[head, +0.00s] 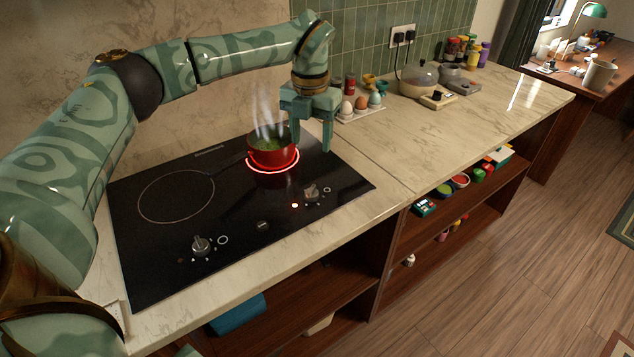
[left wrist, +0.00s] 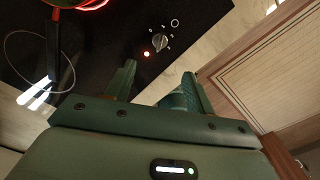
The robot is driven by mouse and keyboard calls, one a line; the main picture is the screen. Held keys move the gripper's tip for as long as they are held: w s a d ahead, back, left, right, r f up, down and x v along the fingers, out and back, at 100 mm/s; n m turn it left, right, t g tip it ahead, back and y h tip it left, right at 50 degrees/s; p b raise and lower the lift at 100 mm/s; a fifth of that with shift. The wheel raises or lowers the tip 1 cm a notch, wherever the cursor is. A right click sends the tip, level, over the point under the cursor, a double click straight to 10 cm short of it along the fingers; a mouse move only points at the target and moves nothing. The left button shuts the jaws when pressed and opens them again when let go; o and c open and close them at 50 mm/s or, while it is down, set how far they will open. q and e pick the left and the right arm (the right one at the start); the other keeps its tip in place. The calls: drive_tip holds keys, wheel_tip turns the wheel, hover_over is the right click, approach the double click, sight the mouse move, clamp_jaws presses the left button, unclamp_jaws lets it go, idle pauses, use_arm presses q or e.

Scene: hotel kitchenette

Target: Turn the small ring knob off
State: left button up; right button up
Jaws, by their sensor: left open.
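The small ring knob (head: 311,191) stands on the right front of the black cooktop (head: 236,213), beside a small circle mark and a lit red light. In the left wrist view this knob (left wrist: 161,40) lies just beyond the fingertips. The small ring (head: 272,166) glows red under a steaming red pot (head: 270,153) with green contents. My left gripper (head: 312,146) is open and empty, pointing down above the cooktop's right side, behind the knob and right of the pot. In the left wrist view its two fingers (left wrist: 157,70) are spread. My right gripper is not in view.
Another knob (head: 201,245) with a larger circle mark sits at the front left, and the larger ring (head: 176,195) is dark and empty. The counter (head: 430,130) right of the cooktop has clear room.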

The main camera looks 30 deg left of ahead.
use_arm(q)
drive_tip(key=b, duration=0.1)
hover_over(311, 188)
wheel_tip(311, 188, down, 5)
wheel_tip(311, 188, down, 10)
drive_tip(key=shift+r+b, duration=0.25)
drive_tip(key=shift+b, duration=0.95)
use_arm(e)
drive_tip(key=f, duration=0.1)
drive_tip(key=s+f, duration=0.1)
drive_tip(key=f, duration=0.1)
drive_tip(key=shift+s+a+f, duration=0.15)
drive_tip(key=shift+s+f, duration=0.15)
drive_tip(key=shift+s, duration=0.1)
use_arm(q)
drive_tip(key=c, duration=1)
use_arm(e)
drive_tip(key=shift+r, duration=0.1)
